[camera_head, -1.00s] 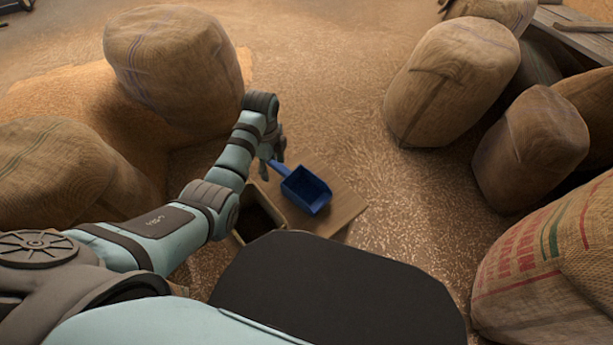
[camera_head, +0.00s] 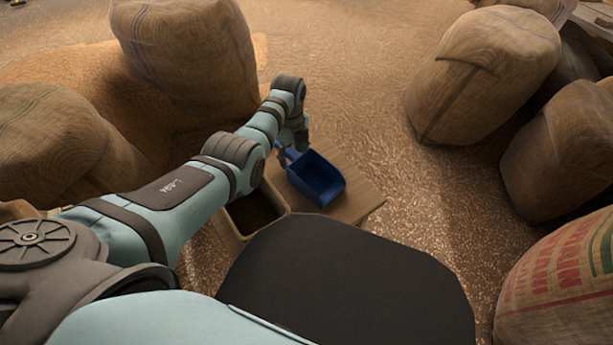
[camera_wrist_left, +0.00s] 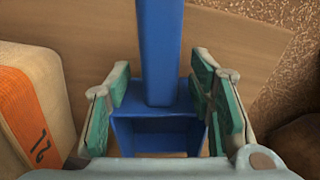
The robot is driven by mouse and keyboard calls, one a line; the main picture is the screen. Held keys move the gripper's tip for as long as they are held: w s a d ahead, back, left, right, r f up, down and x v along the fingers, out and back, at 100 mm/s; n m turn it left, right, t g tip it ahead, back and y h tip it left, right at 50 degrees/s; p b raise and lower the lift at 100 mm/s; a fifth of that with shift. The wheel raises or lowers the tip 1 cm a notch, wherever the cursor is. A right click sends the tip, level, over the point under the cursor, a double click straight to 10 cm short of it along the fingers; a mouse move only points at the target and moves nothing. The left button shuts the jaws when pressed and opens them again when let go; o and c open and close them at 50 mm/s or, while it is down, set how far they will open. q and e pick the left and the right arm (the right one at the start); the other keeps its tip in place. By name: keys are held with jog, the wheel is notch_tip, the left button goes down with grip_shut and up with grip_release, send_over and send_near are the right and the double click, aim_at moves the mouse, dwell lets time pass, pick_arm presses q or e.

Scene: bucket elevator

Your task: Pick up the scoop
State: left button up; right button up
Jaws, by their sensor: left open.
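The blue scoop (camera_head: 318,179) lies on a flat wooden board (camera_head: 361,197), its handle toward my left gripper. My left gripper (camera_head: 289,150) is at the handle end, partly hidden by its own wrist in the head view. In the left wrist view, the open left gripper (camera_wrist_left: 164,92) has green-padded fingers on either side of the blue scoop (camera_wrist_left: 157,50). The handle runs between them, with visible gaps on both sides. The scoop's hollow part shows low between the fingers, partly covered by the gripper body. My right gripper is not in view.
An open tan bin (camera_head: 283,206) with dark contents stands left of the scoop; its side bears an orange label (camera_wrist_left: 28,115) in the wrist view. Large burlap sacks stand left (camera_head: 187,55) and right (camera_head: 485,75). Grain-strewn floor (camera_head: 400,190) between them is open.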

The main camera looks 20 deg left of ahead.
pick_arm(q)
jog(key=shift+f, duration=0.4)
jog(key=shift+r, duration=0.15)
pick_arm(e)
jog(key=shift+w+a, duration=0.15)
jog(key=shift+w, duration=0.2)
pick_arm(q)
grip_shut()
jog(key=shift+r, duration=0.15)
notch_tip(320, 180, up, 20)
jog(key=p, duration=1.2)
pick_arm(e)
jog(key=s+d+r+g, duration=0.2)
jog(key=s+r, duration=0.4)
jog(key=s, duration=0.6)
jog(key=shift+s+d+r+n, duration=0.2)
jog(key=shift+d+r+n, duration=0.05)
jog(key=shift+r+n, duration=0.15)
